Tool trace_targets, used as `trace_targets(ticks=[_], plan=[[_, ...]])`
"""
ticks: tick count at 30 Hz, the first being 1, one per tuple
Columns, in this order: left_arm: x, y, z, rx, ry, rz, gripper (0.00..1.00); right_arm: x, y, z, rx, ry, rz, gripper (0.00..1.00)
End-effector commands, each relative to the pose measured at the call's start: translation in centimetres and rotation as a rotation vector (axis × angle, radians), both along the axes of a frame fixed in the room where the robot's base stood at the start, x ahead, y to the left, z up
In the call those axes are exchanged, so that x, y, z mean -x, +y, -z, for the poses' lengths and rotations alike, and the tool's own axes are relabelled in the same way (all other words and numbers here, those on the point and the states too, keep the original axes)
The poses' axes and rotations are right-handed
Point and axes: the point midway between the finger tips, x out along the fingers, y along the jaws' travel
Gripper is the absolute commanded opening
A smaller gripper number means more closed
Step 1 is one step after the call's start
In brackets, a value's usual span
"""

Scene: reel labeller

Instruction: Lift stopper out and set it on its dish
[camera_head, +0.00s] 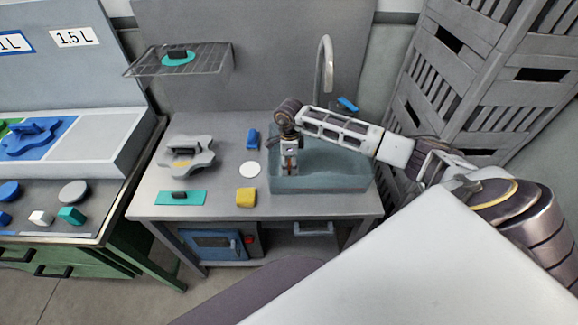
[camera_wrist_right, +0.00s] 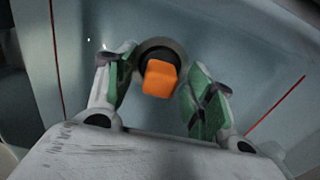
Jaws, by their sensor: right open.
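The stopper has an orange block-shaped grip and sits on a dark round drain in the sink basin; the orange grip (camera_wrist_right: 160,78) shows clearly in the right wrist view. My right gripper (camera_head: 289,170) reaches down into the sink (camera_head: 335,182) in the head view. In the wrist view my right gripper (camera_wrist_right: 165,86) is open, its green-padded fingers apart on both sides of the orange grip. Gaps show between pads and grip. A white round disc (camera_head: 250,169), possibly the dish, lies bare on the worktop left of the sink. My left gripper is not in view.
A curved tap (camera_head: 327,62) stands behind the sink. A blue block (camera_head: 252,139), a yellow block (camera_head: 246,197), a teal piece (camera_head: 181,198) and a grey lobed object (camera_head: 186,158) lie on the worktop. A wire shelf (camera_head: 205,59) hangs above.

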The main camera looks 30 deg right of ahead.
Motion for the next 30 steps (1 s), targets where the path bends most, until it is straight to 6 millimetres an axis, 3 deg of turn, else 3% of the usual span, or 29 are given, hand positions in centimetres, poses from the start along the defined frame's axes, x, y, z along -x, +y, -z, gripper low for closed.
trace_targets(ticks=[11, 23, 30], plan=[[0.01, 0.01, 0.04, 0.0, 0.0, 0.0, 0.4, 0.0, 0.0, 0.0, 0.0, 0.0, 0.0, 0.54], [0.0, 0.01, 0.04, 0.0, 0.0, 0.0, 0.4, 0.0, 0.0, -0.02, 0.0, 0.0, 0.0, 0.02], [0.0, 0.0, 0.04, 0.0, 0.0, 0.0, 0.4, -0.02, 0.0, -0.05, 0.0, 0.0, 0.0, 0.0]])
